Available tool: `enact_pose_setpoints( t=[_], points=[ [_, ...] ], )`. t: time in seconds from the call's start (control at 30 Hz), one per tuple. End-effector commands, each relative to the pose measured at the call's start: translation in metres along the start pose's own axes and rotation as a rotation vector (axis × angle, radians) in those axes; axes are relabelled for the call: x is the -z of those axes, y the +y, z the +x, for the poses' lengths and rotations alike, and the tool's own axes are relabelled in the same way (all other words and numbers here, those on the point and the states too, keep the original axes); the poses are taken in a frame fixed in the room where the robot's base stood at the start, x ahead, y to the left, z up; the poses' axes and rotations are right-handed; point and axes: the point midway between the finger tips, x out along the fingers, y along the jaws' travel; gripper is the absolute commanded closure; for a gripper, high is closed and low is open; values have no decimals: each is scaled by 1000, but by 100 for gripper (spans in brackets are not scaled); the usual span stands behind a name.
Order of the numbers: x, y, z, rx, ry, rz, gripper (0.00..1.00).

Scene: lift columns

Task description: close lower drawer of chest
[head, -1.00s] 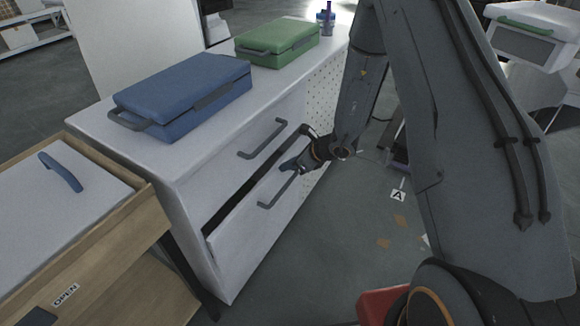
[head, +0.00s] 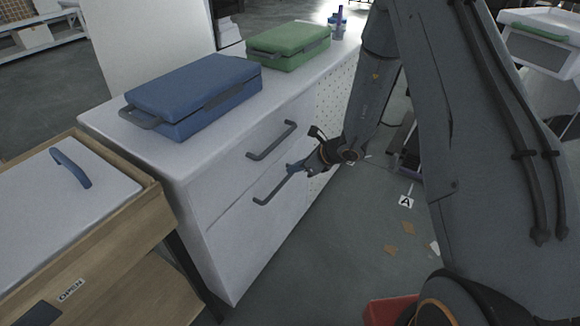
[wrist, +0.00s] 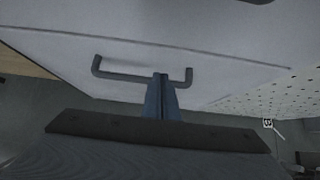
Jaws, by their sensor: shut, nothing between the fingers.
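The white chest (head: 200,205) stands in the middle of the head view with two drawers facing right. The lower drawer (head: 240,238) now sits about flush with the chest front, with only a thin seam along its top. Its dark bar handle (head: 277,188) also shows in the wrist view (wrist: 135,76). My gripper (head: 292,168) is shut and empty, with its tips at the right part of that handle. In the wrist view the blue fingers (wrist: 161,98) are together and overlap the handle; I cannot tell whether they touch it. The upper drawer's handle (head: 272,141) is above, and that drawer is shut.
A blue case (head: 195,95) and a green case (head: 288,46) lie on the chest top. A wooden unit (head: 130,225) with a white lid and blue handle stands close at left. Open floor (head: 340,240) lies right of the chest.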

Motion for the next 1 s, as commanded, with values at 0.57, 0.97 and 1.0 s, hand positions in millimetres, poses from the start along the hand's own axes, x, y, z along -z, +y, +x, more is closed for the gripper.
enact_pose_setpoints(
  t=[0.57,0.97,1.0],
  points=[
    [8,-2,-101,1,-1,-3,100],
    [-4,22,-123,-60,24,-139,100],
    [-8,34,-131,-91,36,-208,100]
  ],
)
